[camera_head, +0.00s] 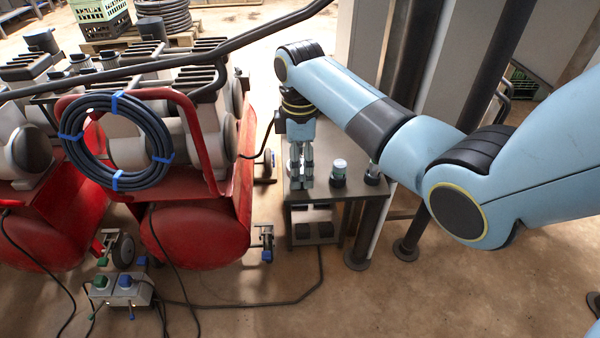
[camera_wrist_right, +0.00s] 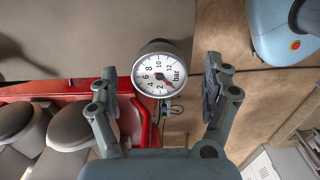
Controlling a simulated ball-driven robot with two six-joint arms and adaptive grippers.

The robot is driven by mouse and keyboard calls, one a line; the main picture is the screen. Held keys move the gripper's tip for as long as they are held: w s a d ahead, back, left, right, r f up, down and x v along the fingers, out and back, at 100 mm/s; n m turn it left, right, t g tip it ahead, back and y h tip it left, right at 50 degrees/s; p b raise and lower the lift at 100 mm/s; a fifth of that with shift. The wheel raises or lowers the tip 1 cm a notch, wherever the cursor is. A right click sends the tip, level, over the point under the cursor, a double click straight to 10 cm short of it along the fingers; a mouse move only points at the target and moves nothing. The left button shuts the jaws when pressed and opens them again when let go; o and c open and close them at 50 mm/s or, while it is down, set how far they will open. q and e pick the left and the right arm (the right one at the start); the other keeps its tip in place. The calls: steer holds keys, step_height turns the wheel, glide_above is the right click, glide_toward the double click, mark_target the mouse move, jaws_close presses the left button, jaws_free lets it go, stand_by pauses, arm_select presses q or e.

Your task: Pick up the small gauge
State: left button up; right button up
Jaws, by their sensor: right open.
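In the head view this gripper points down at the left part of a small dark table (camera_head: 327,190). A whitish patch beside its fingers may be the gauge, mostly hidden by the gripper. My left gripper is not in view.
A white-topped jar (camera_head: 339,171) and a dark small item (camera_head: 372,175) stand on the table, right of my gripper. Red machines with a coiled blue-black hose (camera_head: 115,142) stand close on the left. A dark post (camera_head: 374,225) rises at the table's right.

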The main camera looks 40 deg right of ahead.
steer(key=shift+f, duration=0.85)
steer(key=shift+r, duration=0.1)
steer(key=shift+c, duration=0.3)
steer(key=c, duration=1.2)
